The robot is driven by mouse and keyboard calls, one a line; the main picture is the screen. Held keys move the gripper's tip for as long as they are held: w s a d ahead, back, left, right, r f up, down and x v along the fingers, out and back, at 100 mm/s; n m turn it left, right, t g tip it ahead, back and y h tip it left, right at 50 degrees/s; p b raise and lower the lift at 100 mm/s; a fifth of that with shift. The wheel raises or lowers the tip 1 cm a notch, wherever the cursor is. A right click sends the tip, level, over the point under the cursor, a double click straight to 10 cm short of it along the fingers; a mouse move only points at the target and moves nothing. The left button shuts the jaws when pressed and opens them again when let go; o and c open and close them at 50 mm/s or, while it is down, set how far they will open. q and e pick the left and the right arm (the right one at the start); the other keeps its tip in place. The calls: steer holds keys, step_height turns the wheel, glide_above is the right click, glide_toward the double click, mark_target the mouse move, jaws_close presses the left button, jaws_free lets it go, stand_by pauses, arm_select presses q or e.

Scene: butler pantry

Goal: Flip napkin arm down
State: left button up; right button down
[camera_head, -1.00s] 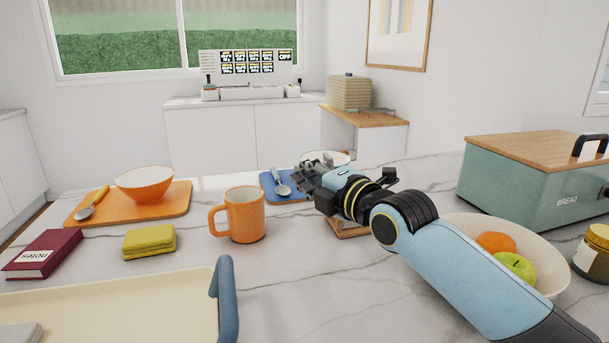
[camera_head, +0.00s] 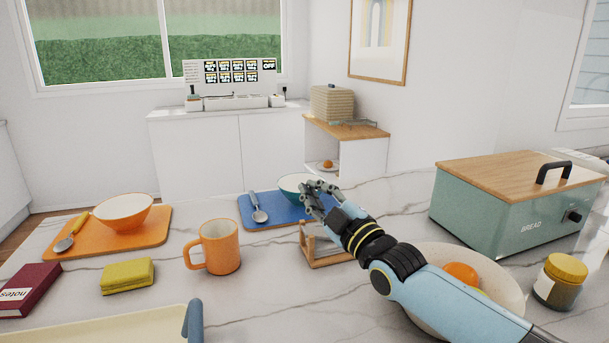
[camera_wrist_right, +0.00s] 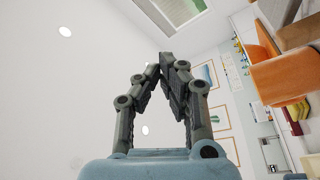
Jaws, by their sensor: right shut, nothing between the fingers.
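A small wooden stand (camera_head: 326,261), which looks like the napkin holder, sits on the marble counter just below my right gripper. My forearm and wrist hide its right side, and I cannot tell how its arm lies. My right gripper (camera_head: 318,188) is above the stand, pointing up and left, in front of a teal bowl (camera_head: 291,185). In the right wrist view its fingers (camera_wrist_right: 166,62) come together at the tips with nothing between them. My left gripper is not in view.
An orange mug (camera_head: 220,246) stands left of the stand, and a blue board (camera_head: 262,210) with a spoon lies behind. A fruit bowl (camera_head: 510,285) is under my right forearm. A green bread box (camera_head: 480,218) is at right. Bare counter lies in front of the stand.

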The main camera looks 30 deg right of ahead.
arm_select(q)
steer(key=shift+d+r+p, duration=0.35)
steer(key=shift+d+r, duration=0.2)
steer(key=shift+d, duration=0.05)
arm_select(e)
steer(key=shift+s+d+f+m+h, duration=0.25)
steer(key=shift+d+m, duration=0.25)
steer(key=shift+d, duration=0.25)
steer(key=shift+s+d+f+m+h, duration=0.1)
steer(key=shift+d+f+m+h, duration=0.1)
steer(key=shift+d+m, duration=0.4)
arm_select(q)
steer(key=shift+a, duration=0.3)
arm_select(e)
steer(key=shift+d, duration=0.1)
steer(key=shift+r, duration=0.1)
